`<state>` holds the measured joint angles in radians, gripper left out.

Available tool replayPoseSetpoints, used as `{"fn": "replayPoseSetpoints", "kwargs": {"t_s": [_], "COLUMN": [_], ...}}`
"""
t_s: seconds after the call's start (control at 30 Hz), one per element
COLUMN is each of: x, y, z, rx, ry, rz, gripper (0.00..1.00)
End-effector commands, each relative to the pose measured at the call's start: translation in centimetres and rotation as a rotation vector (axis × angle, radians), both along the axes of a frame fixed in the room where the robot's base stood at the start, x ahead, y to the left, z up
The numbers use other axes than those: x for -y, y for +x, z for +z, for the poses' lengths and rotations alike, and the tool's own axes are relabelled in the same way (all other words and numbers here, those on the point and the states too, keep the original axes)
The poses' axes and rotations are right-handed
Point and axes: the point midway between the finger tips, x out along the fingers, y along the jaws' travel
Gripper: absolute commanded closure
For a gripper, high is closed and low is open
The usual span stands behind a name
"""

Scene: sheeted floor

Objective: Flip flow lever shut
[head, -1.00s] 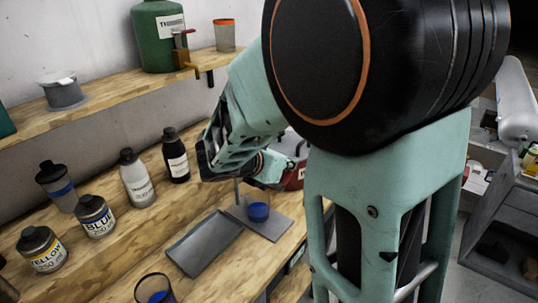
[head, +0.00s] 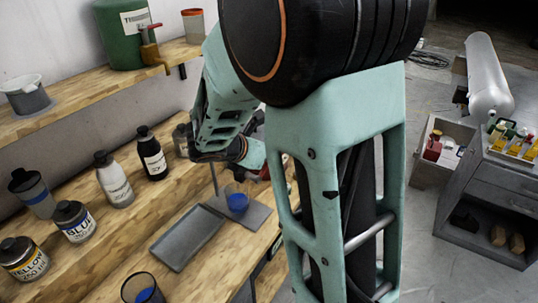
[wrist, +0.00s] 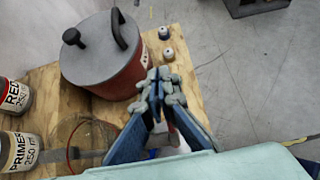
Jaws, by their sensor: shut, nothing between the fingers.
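A green canister (head: 120,36) stands on the upper wooden shelf at the top left of the head view. It has a brass tap (head: 153,58) with a red lever (head: 151,27) above it. The lever's exact angle is too small to tell. My gripper (wrist: 160,82) is shut and empty in the wrist view, beside a red pot (wrist: 128,80) with a grey lid. It is well away from the tap, and in the head view my arm mostly hides it. The canister and lever are not in the wrist view.
Bottles and paint cans, including a yellow can (head: 22,258) and a blue can (head: 75,222), line the bench. A grey cabinet (head: 470,195) stands right, with open floor between.

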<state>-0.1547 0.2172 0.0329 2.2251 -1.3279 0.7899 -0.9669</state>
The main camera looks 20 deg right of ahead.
Motion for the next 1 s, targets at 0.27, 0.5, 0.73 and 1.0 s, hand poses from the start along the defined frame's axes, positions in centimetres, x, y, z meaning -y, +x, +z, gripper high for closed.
{"fn": "replayPoseSetpoints", "kwargs": {"t_s": [0.27,0.5,0.73,1.0], "x": [-0.3,-0.3,-0.4,-0.7], "y": [-0.1,-0.1,-0.1,0.0], "z": [-0.2,-0.3,-0.3,0.8], "rx": [-0.004,-0.005,-0.005,-0.004], "ry": [0.005,0.005,0.006,0.005], "rz": [0.004,0.005,0.006,0.006], "gripper": [1.0,1.0,1.0,1.0]}}
